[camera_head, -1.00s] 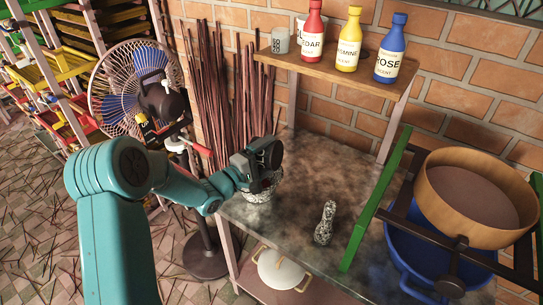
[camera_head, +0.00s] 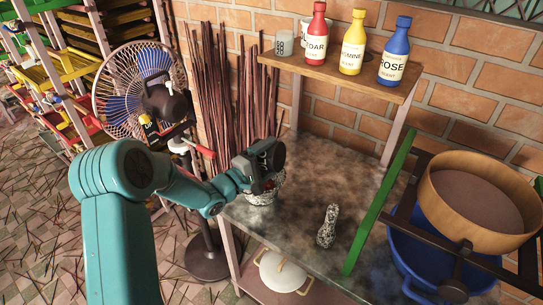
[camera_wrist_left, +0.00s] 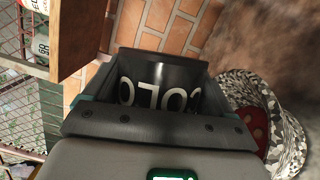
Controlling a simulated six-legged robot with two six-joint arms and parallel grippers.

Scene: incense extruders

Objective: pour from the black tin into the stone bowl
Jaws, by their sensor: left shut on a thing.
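My left gripper (camera_head: 258,165) is shut on the black tin (camera_head: 275,154) and holds it just above the stone bowl (camera_head: 262,194). In the left wrist view the tin (camera_wrist_left: 160,92) shows pale lettering and fills the space ahead of the gripper. The speckled black-and-white bowl stands on the worktop, and its rim also shows in the left wrist view (camera_wrist_left: 285,125). A red patch with dark spots shows at the bowl there, partly hidden by the gripper. The tin looks tilted over the bowl; I cannot see its mouth. My right gripper is not in view.
Scent bottles stand on a shelf (camera_head: 335,72) behind. A sieve (camera_head: 480,205) over a blue tub (camera_head: 425,250) is at right. A fan (camera_head: 140,85) stands left.

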